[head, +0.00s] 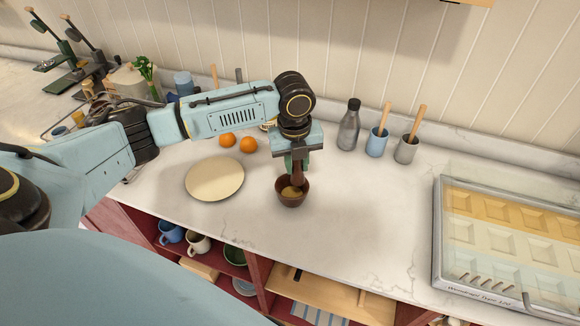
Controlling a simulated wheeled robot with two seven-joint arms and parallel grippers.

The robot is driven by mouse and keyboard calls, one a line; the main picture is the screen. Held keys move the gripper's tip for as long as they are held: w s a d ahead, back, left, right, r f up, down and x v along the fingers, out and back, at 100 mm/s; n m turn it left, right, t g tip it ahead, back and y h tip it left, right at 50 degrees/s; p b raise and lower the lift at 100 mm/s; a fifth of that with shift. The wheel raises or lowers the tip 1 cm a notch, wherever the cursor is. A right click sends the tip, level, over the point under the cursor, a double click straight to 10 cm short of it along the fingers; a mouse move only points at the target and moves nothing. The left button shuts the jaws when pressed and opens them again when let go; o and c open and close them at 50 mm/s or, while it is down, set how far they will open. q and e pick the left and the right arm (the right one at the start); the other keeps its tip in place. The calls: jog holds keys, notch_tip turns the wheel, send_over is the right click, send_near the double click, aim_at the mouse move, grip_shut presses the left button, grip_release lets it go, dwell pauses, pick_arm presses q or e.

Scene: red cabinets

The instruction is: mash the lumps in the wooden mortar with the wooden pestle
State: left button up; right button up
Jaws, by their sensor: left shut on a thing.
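The dark brown wooden mortar (290,200) stands upright on the pale worktop (340,215), near the middle of the head view. Yellowish contents (291,191) show inside it; single lumps are too small to make out. My left gripper (297,165) points down over the mortar. It is shut on the brown wooden pestle (298,178), whose lower part reaches down to the mortar's opening. The pestle's tip is hard to see against the contents. My right gripper is not in view.
A round cream plate (214,178) lies left of the mortar, with two oranges (248,145) behind. A grey bottle (348,126), a blue cup (377,143) and a grey cup (406,150) stand at the back. A glass-lidded tray (438,235) is at right. Worktop between is clear.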

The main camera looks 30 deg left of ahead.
pick_arm(q)
jog(key=m, duration=0.1)
jog(key=a+f+m, duration=0.1)
jog(key=m, duration=0.1)
jog(key=shift+w+a+f, duration=0.15)
jog(key=shift+f, duration=0.15)
jog(key=f+m, duration=0.1)
jog(key=f+m+b, duration=0.1)
jog(key=f, duration=0.1)
jog(key=a+f+m+b, duration=0.1)
jog(key=shift+w+f+h, duration=0.15)
jog(key=shift+f+h, duration=0.15)
jog(key=shift+f, duration=0.05)
jog(key=shift+r, duration=0.1)
jog(key=shift+r, duration=0.25)
notch_tip(320, 180, up, 7)
jog(key=p, duration=0.5)
jog(key=shift+f, duration=0.1)
dwell(0.8)
